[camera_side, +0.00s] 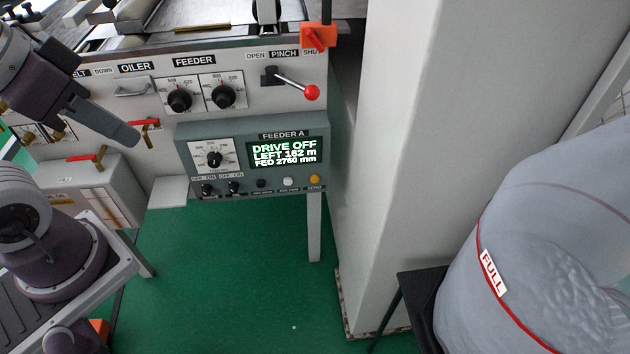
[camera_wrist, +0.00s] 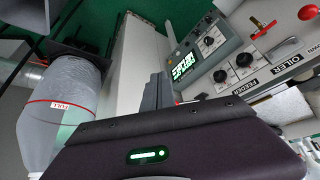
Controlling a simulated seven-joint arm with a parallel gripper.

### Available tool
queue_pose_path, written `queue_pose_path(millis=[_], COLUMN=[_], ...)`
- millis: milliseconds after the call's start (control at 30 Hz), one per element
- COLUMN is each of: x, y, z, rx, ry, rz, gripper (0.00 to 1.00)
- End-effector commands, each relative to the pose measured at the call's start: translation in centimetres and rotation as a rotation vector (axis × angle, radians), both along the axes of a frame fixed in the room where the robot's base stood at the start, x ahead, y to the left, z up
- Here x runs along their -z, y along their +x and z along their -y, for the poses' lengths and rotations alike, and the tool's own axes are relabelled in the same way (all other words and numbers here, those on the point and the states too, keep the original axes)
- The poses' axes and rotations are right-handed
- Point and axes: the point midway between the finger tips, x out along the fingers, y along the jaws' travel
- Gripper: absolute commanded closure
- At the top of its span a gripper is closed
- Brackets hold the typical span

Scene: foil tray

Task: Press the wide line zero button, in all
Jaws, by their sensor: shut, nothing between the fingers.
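The feeder A panel (camera_side: 240,190) is a grey-green box on the front of the machine. Its lit display (camera_side: 283,153) reads DRIVE OFF, LEFT 162 m, FED 2760 mm. A small orange-yellow button (camera_side: 314,179), labelled ZERO, sits at the panel's lower right corner in the side view. My gripper (camera_side: 132,138) is shut and empty, left of the panel and well apart from the button. In the wrist view my gripper's grey fingers (camera_wrist: 158,92) stand in front of the pale column, and the display (camera_wrist: 184,66) shows turned on its side. I cannot make out the button there.
A white button (camera_side: 288,181) and a dark one (camera_side: 261,183) sit left of the orange one. Nearby are a red-knobbed pinch lever (camera_side: 311,92), feeder dials (camera_side: 180,100) and red valve handles (camera_side: 85,157). A pale column (camera_side: 395,150) stands to the right, beside a bag marked FULL (camera_side: 540,260).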

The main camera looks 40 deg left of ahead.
Motion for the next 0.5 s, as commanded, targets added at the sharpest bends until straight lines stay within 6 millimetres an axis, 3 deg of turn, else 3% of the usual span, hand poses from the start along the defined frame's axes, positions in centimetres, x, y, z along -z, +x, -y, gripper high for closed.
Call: queue_pose_path(millis=[167,267,500], x=[-0.3,-0.8,0.4], y=[1.7,5.5,17.1], z=[0.3,1.2,3.9], rx=[0.006,0.017,0.026], ry=[-0.008,-0.028,-0.088], rz=[0.007,0.027,0.102], gripper=[1.0,1.0,1.0])
